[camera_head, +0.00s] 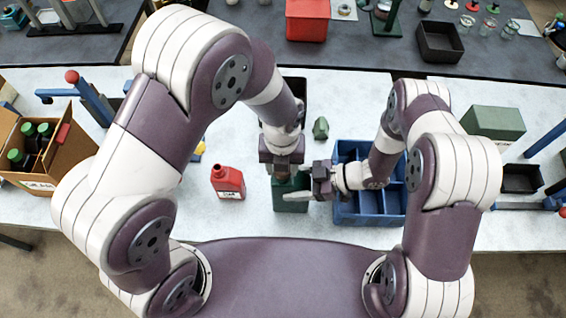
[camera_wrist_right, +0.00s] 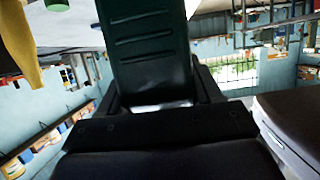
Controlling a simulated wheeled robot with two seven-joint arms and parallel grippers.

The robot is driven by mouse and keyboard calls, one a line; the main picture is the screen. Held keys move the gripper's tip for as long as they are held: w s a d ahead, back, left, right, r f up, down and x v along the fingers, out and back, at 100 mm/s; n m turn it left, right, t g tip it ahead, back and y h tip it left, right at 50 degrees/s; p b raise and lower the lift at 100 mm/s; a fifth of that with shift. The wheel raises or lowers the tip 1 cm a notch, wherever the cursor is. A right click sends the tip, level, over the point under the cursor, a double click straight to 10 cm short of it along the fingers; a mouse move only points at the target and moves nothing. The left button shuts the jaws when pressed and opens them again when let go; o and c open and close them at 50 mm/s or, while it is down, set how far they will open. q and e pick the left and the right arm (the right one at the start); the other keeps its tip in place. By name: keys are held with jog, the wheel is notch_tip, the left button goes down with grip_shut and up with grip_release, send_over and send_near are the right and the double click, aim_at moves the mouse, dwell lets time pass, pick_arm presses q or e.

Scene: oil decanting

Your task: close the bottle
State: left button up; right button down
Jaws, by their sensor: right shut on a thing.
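A dark green bottle (camera_head: 290,201) stands on the white bench in front of me, partly covered by my grippers. My right gripper (camera_head: 309,190) reaches it from the right and is shut on its side. In the right wrist view the bottle's ribbed dark green body (camera_wrist_right: 150,50) fills the space between the fingers. My left gripper (camera_head: 281,176) points down directly over the bottle's top. Its fingertips and the bottle's mouth are hidden or too small to make out, so I cannot tell whether a cap is there.
A red bottle (camera_head: 228,181) stands left of the green one. A blue divided crate (camera_head: 370,216) is close on the right. A small green object (camera_head: 321,128) lies behind. A cardboard box (camera_head: 60,165) with green-capped bottles is at far left.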

pick_arm(q)
jog(key=m, duration=0.5)
jog(key=o, duration=1)
jog(key=shift+r, duration=2.3)
